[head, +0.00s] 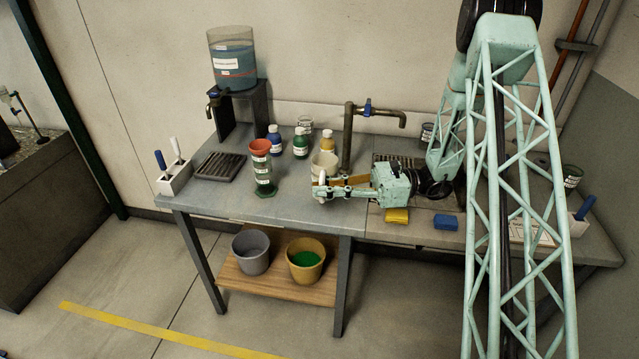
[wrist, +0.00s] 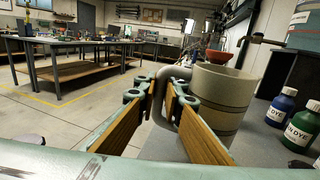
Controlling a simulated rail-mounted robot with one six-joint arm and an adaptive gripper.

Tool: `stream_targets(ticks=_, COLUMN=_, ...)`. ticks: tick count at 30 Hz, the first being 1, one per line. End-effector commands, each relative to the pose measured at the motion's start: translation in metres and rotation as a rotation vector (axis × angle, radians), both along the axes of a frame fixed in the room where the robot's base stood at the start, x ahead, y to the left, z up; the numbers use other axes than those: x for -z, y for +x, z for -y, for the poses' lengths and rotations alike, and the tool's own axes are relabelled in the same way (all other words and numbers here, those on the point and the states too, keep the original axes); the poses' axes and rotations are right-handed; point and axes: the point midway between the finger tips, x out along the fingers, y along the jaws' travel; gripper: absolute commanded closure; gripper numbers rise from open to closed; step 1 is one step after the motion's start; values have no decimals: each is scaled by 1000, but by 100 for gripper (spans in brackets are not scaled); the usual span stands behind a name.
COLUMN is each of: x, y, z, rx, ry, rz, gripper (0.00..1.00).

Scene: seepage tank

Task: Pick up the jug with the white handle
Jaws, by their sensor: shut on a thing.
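The jug (head: 325,160) is a pale, cream-grey cylinder standing on the workbench, near the front edge and left of the tap. In the wrist view the jug (wrist: 222,90) is upright, with faint bands and a curved pale grey handle on its left side. My gripper (head: 321,189) reaches in from the right along the bench front and hides the jug's lower part in the head view. In the wrist view the wood-padded fingers of my gripper (wrist: 157,95) lie on either side of the handle (wrist: 163,95) and are shut on it. Part of the handle is hidden by the fingers.
Blue (head: 275,140), green (head: 300,145) and yellow (head: 327,142) bottles stand behind. A tap (head: 348,135) rises behind right. A yellow sponge (head: 397,216) lies at the front edge.

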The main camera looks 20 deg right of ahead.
Motion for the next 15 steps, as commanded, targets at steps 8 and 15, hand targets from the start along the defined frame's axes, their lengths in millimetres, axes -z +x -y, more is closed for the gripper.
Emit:
stream_targets(ticks=8, x=-3, y=-23, z=2, rx=2, ry=1, rz=0, gripper=100)
stream_targets(ticks=15, x=-5, y=-43, z=4, rx=1, ry=0, rz=0, gripper=100)
